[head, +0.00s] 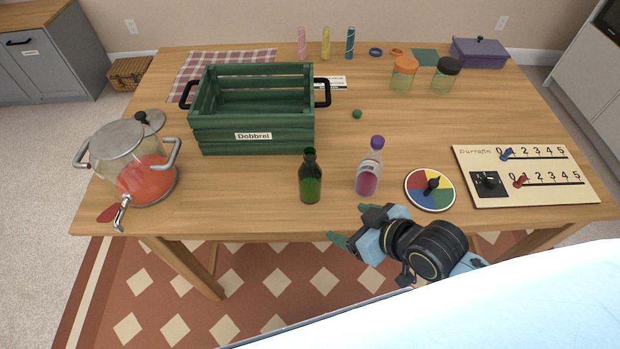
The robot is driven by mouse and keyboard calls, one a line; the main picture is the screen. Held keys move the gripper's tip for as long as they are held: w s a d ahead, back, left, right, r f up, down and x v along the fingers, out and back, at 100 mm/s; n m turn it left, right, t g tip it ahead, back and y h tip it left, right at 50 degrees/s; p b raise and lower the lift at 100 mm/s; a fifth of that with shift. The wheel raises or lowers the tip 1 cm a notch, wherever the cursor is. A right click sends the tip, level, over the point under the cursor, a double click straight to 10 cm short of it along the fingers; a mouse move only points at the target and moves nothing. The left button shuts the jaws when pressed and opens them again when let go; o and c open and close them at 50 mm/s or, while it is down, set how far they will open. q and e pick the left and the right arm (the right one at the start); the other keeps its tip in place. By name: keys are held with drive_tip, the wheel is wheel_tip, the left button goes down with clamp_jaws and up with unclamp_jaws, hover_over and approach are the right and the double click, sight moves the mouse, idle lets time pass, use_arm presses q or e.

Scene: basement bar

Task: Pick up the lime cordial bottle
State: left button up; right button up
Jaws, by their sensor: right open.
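A dark green bottle (310,184) stands upright near the front edge of the wooden table, and its colour fits the lime cordial. No label can be read on it. A clear bottle (369,173) with a purple cap and pink-red contents stands upright to its right. My right gripper (349,222) is open and empty at the table's front edge, to the right of and nearer than the green bottle, apart from it. My left gripper is not in view.
A green slatted crate (253,135) stands behind the green bottle. A glass pot (147,178) with red liquid is at the left. A colour spinner disc (430,198) and a scoreboard (527,192) lie to the right. The table is clear between pot and green bottle.

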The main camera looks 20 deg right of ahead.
sight(319, 185)
drive_tip(key=w+t, duration=0.1)
drive_tip(key=w+r+t+y, duration=0.2)
drive_tip(key=w, duration=0.1)
drive_tip(key=shift+d+n, duration=0.35)
drive_tip(key=shift+n, duration=0.05)
drive_tip(key=shift+w+y, duration=0.3)
drive_tip(key=b+x, duration=0.1)
drive_tip(key=x, duration=0.6)
drive_tip(key=shift+w+a+f+b, duration=0.15)
drive_tip(key=shift+w+a+b, duration=0.15)
drive_tip(key=shift+w, duration=0.1)
drive_tip(key=b+x, duration=0.1)
drive_tip(key=x, duration=0.4)
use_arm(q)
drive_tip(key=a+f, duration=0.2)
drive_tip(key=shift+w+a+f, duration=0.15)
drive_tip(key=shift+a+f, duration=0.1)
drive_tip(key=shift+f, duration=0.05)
use_arm(e)
drive_tip(key=shift+r, duration=0.25)
drive_tip(key=c, duration=1.2)
